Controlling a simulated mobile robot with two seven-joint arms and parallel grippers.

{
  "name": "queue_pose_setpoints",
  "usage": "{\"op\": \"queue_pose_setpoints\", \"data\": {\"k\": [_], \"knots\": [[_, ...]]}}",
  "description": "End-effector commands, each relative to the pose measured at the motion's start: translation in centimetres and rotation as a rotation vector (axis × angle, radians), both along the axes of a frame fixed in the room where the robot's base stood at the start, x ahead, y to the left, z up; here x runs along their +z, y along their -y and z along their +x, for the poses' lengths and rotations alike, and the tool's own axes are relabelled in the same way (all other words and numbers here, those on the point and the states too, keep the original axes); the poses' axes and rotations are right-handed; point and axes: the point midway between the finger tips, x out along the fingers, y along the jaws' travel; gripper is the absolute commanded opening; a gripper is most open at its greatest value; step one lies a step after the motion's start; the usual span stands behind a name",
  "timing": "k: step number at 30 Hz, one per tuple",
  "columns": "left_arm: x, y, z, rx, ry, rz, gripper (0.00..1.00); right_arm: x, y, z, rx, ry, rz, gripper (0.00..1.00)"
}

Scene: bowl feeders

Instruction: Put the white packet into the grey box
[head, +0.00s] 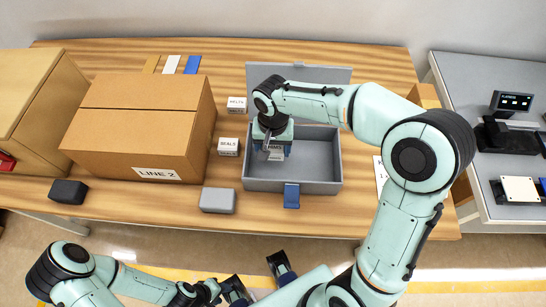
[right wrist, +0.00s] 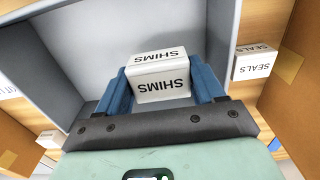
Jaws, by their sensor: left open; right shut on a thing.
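My right gripper (head: 275,150) is shut on a white packet (right wrist: 160,84) marked SHIMS, seen between its blue fingers in the right wrist view. In the head view the packet (head: 274,153) is partly hidden by the gripper. It is at the left part of the open grey box (head: 333,187); I cannot tell whether it touches the floor. The box's lid (head: 318,74) is raised at the back, and a blue latch (head: 292,195) hangs at the front. My left gripper (head: 258,278) is open and empty, low in front of the table.
White packets marked SEALS (head: 228,147) and BOLTS (head: 237,105) stand left of the box. A cardboard box (head: 140,122) marked LINE 2 is further left. A grey block (head: 217,200) and a dark block (head: 68,192) lie near the front edge. A side table (head: 465,85) stands right.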

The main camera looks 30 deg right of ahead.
Motion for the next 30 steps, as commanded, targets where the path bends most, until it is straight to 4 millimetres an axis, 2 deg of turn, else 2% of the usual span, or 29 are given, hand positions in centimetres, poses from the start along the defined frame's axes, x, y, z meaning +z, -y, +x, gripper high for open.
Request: {"op": "queue_pose_setpoints", "data": {"k": [5, 12, 26, 27, 28, 30], "knots": [[-0.2, 0.0, -0.1, 0.000, 0.000, 0.000, 0.43, -1.5, 0.0, 0.0, 0.000, 0.000, 0.000, 0.35], [-0.6, 0.0, -0.2, 0.000, -0.002, 0.000, 0.43, -5.0, 0.0, 0.0, -0.001, -0.002, 0.000, 0.35], [-1.0, 0.0, -0.3, 0.000, -0.003, 0.000, 0.43, -5.8, 0.0, 0.0, 0.000, 0.001, 0.000, 0.35], [-0.9, 0.0, -0.3, 0.000, -0.003, 0.000, 0.43, -5.7, 0.0, 0.0, 0.000, 0.001, 0.000, 0.81], [-0.9, 0.0, -0.3, 0.000, -0.003, 0.000, 0.43, -5.7, 0.0, 0.0, 0.000, 0.001, 0.000, 0.91], [-0.9, 0.0, -0.3, 0.000, -0.003, 0.000, 0.43, -5.7, 0.0, 0.0, 0.000, 0.001, 0.000, 0.94]]}}
